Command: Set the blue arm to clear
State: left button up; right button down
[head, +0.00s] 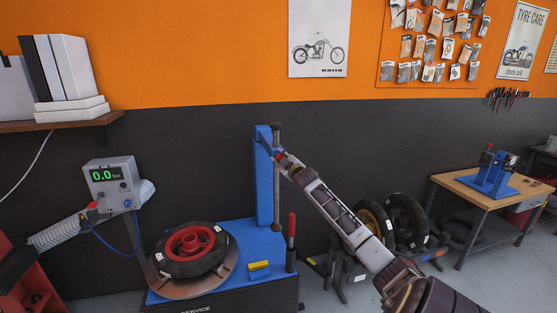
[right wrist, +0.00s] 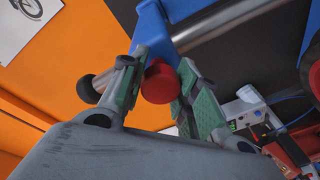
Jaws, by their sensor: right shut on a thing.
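The tyre machine's blue column (head: 264,195) stands at the back of its blue base (head: 235,292). The blue arm (head: 264,138) is at its top, with a dark upright rod (head: 276,205) in front. My right gripper (head: 281,159) is at the arm, beside the rod. In the right wrist view, my right gripper's fingers (right wrist: 163,78) are closed around a red knob (right wrist: 159,84) on the blue arm (right wrist: 168,35). In the head view my gripper mostly hides the knob. My left gripper is not in view.
A tyre with a red rim (head: 190,248) lies on the machine's round turntable (head: 168,287). A red-handled lever (head: 291,240) and a yellow-topped block (head: 259,268) are at the base's right. A gauge box (head: 112,184) reads 0.0 at left. A workbench (head: 480,196) stands at right.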

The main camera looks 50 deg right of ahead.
jog(key=shift+d+f, duration=0.2)
jog(key=c, duration=1.5)
grip_release()
jog(key=o, duration=0.5)
jog(key=shift+s+d, duration=0.3)
jog(key=shift+d, duration=0.05)
jog(key=shift+c, duration=0.2)
jog(key=shift+a+r, duration=0.1)
jog(key=shift+w+a, duration=0.15)
jog(key=shift+a, duration=0.05)
jog(key=v, duration=1.2)
jog(key=shift+d, duration=0.15)
